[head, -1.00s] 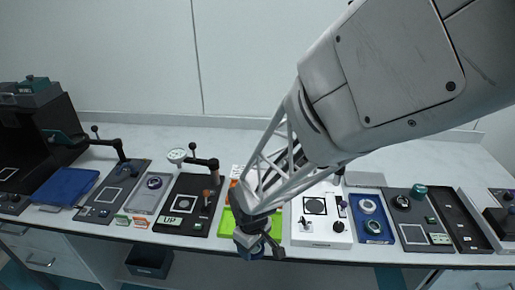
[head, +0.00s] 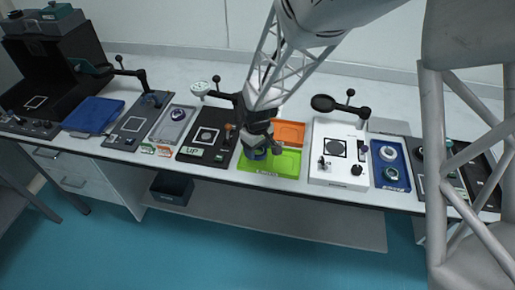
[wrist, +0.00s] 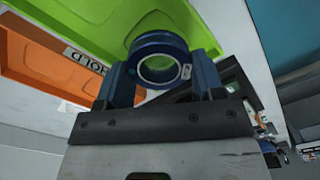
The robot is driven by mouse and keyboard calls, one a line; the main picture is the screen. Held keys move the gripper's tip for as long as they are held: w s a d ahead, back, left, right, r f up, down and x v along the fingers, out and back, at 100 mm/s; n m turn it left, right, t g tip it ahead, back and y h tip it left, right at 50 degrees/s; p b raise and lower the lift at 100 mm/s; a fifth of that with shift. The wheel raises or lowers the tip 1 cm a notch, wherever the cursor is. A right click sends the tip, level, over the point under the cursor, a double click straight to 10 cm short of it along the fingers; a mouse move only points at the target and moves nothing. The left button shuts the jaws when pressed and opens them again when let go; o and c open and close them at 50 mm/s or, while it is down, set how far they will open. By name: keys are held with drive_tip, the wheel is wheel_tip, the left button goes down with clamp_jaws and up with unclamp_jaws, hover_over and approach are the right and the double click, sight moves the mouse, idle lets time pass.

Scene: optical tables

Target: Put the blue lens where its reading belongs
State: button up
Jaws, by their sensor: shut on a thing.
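My gripper (head: 262,148) is shut on the blue lens (head: 254,154), a thick dark-blue ring. In the wrist view the lens (wrist: 160,59) sits upright between the two blue fingers (wrist: 160,82), its opening facing the camera. The gripper is over the left part of the bright green tray (head: 285,163). An orange tray (head: 291,133) lies directly behind it; in the wrist view an orange tray (wrist: 35,58) bears a label reading HOLD. Whether the lens touches the green tray I cannot tell. The green tray's label is too small to read.
To the right stands a white instrument (head: 323,138) with a dark disc on an arm (head: 324,103), then a blue tray (head: 402,184) holding round parts.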

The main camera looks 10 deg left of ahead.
sight(256, 153)
drive_tip(key=shift+w+a, duration=0.25)
drive_tip(key=shift+w, duration=0.25)
drive_tip(key=shift+f, duration=1.8)
drive_tip(key=shift+f, duration=0.15)
drive_tip(key=o, duration=0.7)
drive_tip(key=shift+o, duration=0.2)
